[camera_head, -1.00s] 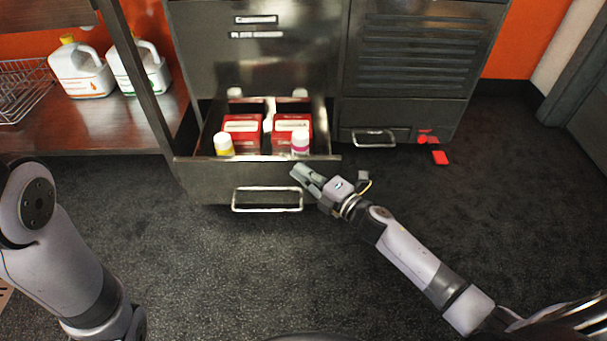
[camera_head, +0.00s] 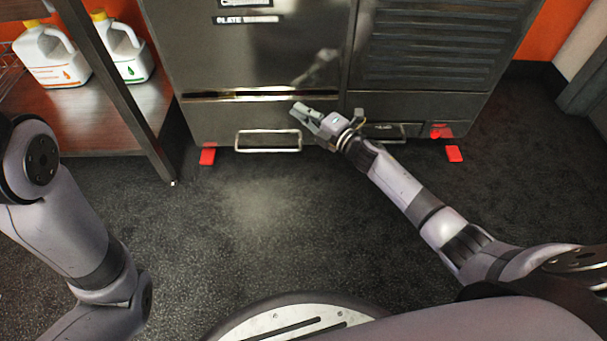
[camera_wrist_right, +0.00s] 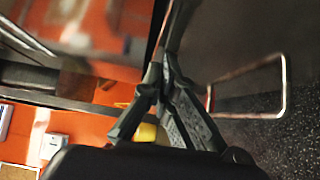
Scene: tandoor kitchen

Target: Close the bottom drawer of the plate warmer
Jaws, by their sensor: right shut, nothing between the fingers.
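The plate warmer (camera_head: 265,60) is a dark metal cabinet with a white label. Its bottom drawer (camera_head: 215,122) is now almost flush with the cabinet, with a narrow dark gap along its top edge. Its contents are hidden. The drawer's handle (camera_head: 268,149) is a silver bar; a silver bar handle also shows at the right in the right wrist view (camera_wrist_right: 283,85). My right gripper (camera_head: 298,110) is shut and empty, at the upper right part of the drawer front; whether it touches is unclear. Its closed fingers also show in the right wrist view (camera_wrist_right: 160,85). My left gripper is out of view.
A neighbouring unit with a louvred panel (camera_head: 430,45) stands to the right, with a small handle low down. Red feet (camera_head: 208,156) show under the cabinet. A wooden shelf (camera_head: 95,125) with white jugs (camera_head: 52,58) is at the left. The dark floor in front is clear.

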